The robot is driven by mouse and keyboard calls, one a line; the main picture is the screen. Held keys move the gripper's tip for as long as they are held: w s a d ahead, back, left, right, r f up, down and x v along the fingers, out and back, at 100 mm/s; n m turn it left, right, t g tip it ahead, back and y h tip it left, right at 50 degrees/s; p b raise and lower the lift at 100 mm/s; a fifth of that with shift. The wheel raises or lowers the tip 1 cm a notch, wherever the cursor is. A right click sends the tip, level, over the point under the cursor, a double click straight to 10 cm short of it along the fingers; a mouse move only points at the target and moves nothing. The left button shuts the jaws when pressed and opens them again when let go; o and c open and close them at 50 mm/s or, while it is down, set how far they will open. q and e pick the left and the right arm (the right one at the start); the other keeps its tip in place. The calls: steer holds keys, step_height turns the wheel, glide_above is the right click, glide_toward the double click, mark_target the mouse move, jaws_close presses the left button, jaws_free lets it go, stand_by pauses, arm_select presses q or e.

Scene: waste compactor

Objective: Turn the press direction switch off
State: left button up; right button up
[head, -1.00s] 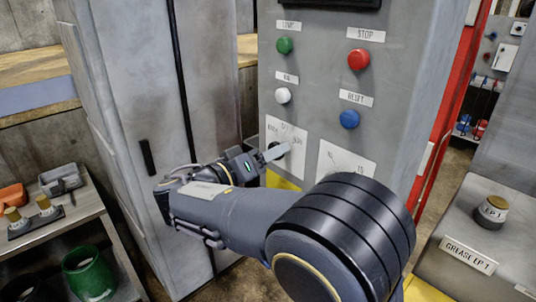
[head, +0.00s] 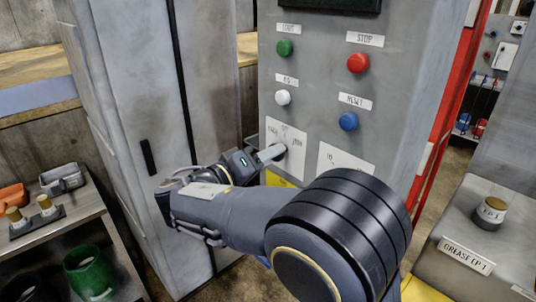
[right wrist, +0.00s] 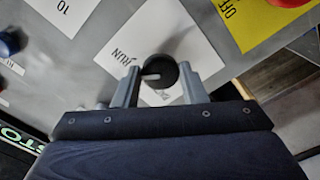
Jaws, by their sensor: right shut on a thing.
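The press direction switch is a round black knob (right wrist: 161,87) with a white pointer line, on a white label plate (head: 301,153) on the grey cabinet front. In the right wrist view the pointer line points left, near the printed word RUN. Part of another word on the plate is hidden below the knob. My right gripper (head: 274,152) is at this plate in the head view, and its fingers hide the knob there. In the right wrist view its two fingers stand on either side of the knob, shut on it. My left gripper is not in view.
Green (head: 285,47), red (head: 358,63), white (head: 283,97) and blue (head: 348,121) buttons sit above. A second white plate (head: 340,160) is to the right, partly behind my arm. A yellow plate (right wrist: 257,18) with a red knob (right wrist: 290,2) is close by.

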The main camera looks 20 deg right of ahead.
steer(key=shift+n+p, duration=2)
steer(key=shift+n, duration=1.6)
steer(key=o, duration=1)
steer(key=shift+a, duration=0.1)
steer(key=b+v, duration=0.2)
steer(key=v, duration=0.5)
steer(key=shift+s+a, duration=0.15)
steer(key=shift+a, duration=0.15)
